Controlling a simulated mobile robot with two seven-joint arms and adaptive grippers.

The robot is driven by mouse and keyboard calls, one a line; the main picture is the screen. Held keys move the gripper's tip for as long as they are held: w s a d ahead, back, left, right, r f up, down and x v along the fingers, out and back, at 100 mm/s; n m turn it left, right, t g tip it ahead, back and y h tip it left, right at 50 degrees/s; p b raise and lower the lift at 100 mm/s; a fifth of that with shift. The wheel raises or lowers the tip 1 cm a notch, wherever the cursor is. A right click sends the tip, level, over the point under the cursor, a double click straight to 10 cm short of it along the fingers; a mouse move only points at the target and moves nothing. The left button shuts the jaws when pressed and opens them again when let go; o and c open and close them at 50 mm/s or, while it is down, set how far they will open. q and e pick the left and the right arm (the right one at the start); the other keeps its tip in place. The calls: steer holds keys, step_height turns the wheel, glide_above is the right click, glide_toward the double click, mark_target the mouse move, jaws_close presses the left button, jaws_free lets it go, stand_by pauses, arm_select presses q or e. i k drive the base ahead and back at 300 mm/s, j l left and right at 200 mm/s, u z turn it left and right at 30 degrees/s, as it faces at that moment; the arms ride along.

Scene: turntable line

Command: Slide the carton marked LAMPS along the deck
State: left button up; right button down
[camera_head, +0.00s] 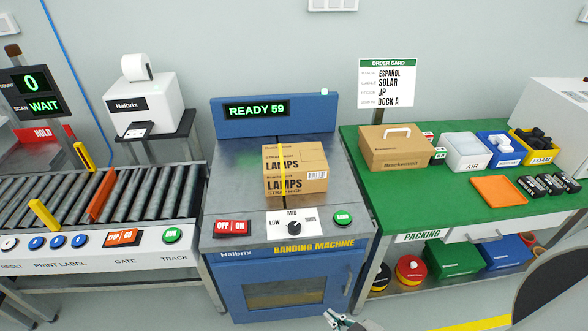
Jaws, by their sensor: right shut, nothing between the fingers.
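The carton marked LAMPS (305,169) is a brown box standing on the grey metal deck (240,190) of the banding machine. Its printed front faces me, with a barcode at the right. My right gripper (336,318) shows only in part at the bottom edge, in front of the machine's blue door and well apart from the carton. It is shut and empty. My left gripper is out of view.
The machine's display (256,110) reads READY 59. Its front panel carries a red OFF/ON switch (231,228), a dial (294,228) and a green button (343,217). A roller conveyor (120,205) is at left. A green packing table (420,207) with a brown case (395,150) stands at right.

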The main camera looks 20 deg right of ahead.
mark_target(303, 167)
steer(key=l+u, duration=0.1)
steer(key=u, duration=0.35)
steer(key=k+l+u, duration=0.45)
steer(key=l+u, duration=0.15)
steer(key=l, duration=0.25)
steer(key=k+l+u, duration=0.1)
steer(key=k+l, duration=0.35)
steer(key=l, duration=0.15)
steer(key=k+l, duration=0.45)
steer(key=i+l, duration=0.15)
steer(key=i, duration=0.35)
steer(key=u, duration=0.05)
